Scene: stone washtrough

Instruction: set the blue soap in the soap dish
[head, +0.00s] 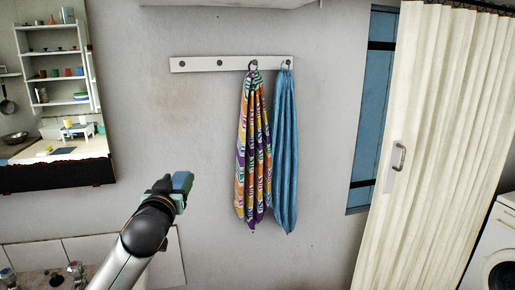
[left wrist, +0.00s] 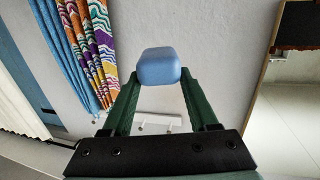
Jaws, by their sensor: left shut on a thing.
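The blue soap (left wrist: 160,67) is a rounded light-blue block between the green fingertips of my left gripper (left wrist: 155,85) in the left wrist view. In the head view the left gripper (head: 178,188) is raised in front of the grey wall, left of the hanging towels, with the blue soap (head: 182,181) at its tip. The gripper is shut on the soap and holds it in the air. I cannot make out the soap dish in either view. My right gripper is not in view.
A patterned towel (head: 254,150) and a blue towel (head: 285,150) hang from a white hook rail (head: 215,63). A mirror (head: 60,90) is at left, with taps (head: 77,272) below it. A cream curtain (head: 430,150) and a washing machine (head: 495,250) are at right.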

